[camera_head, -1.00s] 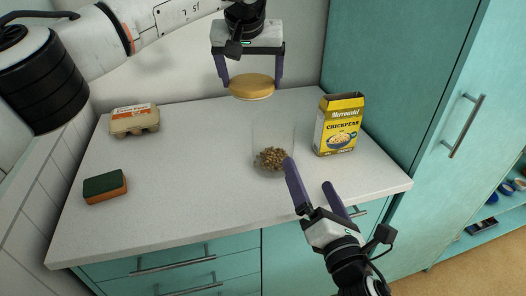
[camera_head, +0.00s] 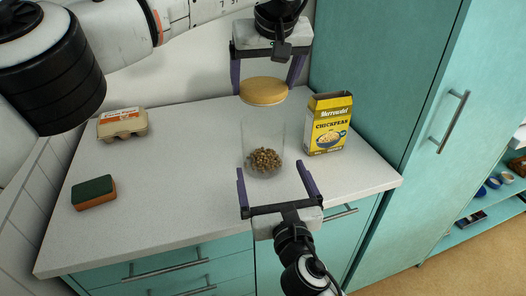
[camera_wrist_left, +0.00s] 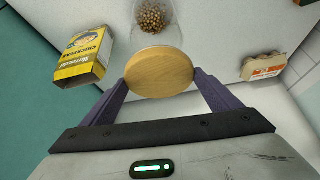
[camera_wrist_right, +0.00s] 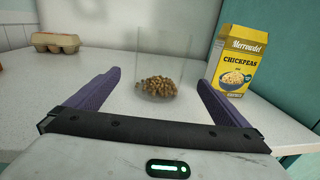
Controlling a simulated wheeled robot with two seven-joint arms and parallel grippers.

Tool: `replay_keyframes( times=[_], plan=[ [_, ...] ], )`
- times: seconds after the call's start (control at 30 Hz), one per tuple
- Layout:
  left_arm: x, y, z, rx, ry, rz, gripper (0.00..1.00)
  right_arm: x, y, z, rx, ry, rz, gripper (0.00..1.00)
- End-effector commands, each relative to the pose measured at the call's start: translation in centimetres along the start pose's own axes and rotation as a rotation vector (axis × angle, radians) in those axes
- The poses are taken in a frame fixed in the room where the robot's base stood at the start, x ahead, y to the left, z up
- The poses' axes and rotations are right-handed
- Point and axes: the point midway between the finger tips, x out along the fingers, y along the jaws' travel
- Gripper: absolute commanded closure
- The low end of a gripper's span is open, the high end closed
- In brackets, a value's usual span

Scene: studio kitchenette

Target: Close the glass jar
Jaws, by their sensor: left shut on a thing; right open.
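The glass jar (camera_head: 263,148) stands upright on the counter, open at the top, with chickpeas at its bottom. My left gripper (camera_head: 264,88) is shut on the round wooden lid (camera_head: 263,91) and holds it level above and slightly behind the jar; the lid also shows in the left wrist view (camera_wrist_left: 159,73). The lid and jar look apart. My right gripper (camera_head: 273,172) is open in front of the jar, with its fingers pointing toward it. In the right wrist view the jar (camera_wrist_right: 163,60) appears between and beyond the open fingers.
A yellow chickpeas box (camera_head: 328,124) stands right of the jar. An egg carton (camera_head: 122,124) and a green and orange sponge (camera_head: 93,193) lie at the left of the white counter (camera_head: 175,165). A teal cabinet (camera_head: 390,75) rises at the right.

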Motion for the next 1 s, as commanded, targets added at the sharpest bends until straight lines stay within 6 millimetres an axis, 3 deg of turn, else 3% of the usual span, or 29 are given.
replay_keyframes(
  times=[0.3, 0.5, 1.0],
  plan=[
    [0.0, 0.0, 0.0, 0.000, 0.000, 0.000, 0.42, 6.3, 0.0, 0.1, 0.002, 0.000, -0.001, 0.00],
    [0.0, 0.0, 0.0, 0.000, 0.000, 0.000, 0.42, 8.9, 0.0, 0.1, 0.003, 0.000, 0.000, 0.00],
    [0.0, 0.0, 0.0, 0.000, 0.000, 0.000, 0.42, 10.0, 0.0, 0.0, 0.003, 0.000, 0.001, 0.02]
  ],
)
